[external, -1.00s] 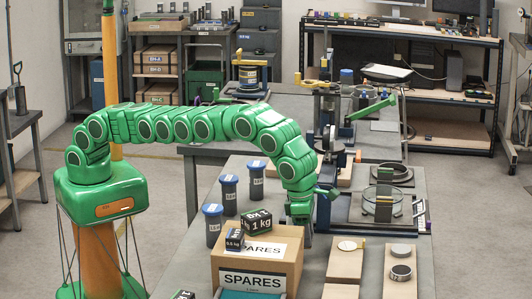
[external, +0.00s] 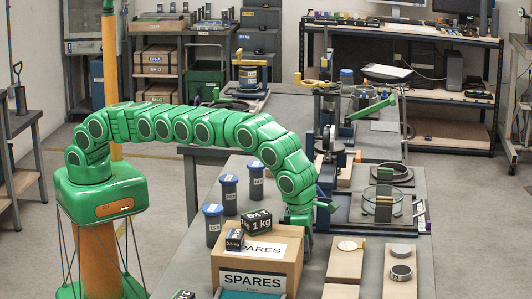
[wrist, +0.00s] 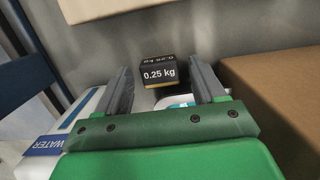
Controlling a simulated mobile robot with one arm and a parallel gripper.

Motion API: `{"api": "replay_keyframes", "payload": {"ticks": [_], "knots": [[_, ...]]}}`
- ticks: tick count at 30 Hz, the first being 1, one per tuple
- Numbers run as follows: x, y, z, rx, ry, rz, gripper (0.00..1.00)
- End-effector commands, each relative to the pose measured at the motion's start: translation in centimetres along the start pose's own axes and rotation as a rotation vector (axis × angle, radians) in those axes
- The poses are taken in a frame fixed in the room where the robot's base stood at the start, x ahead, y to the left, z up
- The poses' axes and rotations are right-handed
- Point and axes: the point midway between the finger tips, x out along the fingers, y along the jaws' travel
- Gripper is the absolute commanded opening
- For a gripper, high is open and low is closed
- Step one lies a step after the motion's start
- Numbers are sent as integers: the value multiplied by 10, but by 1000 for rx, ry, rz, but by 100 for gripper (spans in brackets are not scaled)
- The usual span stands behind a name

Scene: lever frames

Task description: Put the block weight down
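A small dark block weight (wrist: 158,72) marked 0.25 kg shows in the wrist view, just past my fingertips and in line with the gap between them. My gripper (wrist: 165,78) is open; clear space shows between each finger and the block, and I see no contact. The block appears to rest on the grey bench top. In the external view my gripper (external: 301,222) points down behind the SPARES box, and that block is not visible there. A 1 kg block (external: 258,222) and a smaller dark block (external: 235,239) sit on or by the box.
The cardboard SPARES box (external: 252,278) stands close to my gripper. Blue-capped cylinders (external: 229,194) stand to its left. Wooden boards (external: 345,262) and a glass dish (external: 383,198) lie to the right. A WATER label (wrist: 43,146) is at lower left in the wrist view.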

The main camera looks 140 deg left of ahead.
Motion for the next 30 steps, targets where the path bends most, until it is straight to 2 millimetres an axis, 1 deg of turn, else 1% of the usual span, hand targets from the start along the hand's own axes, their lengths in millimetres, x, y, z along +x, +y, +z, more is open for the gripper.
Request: {"api": "replay_keyframes", "payload": {"ticks": [7, 11, 14, 17, 26, 30], "knots": [[-1, 0, 0, 0, 0, 0, 69], [-9, 0, 1, 0, -2, -1, 69], [-22, 0, 1, 0, -3, -1, 69], [-39, 0, 1, 0, -2, 0, 69], [-95, -1, 1, 1, -5, -2, 69], [-107, -1, 1, 1, -1, 0, 69]]}}
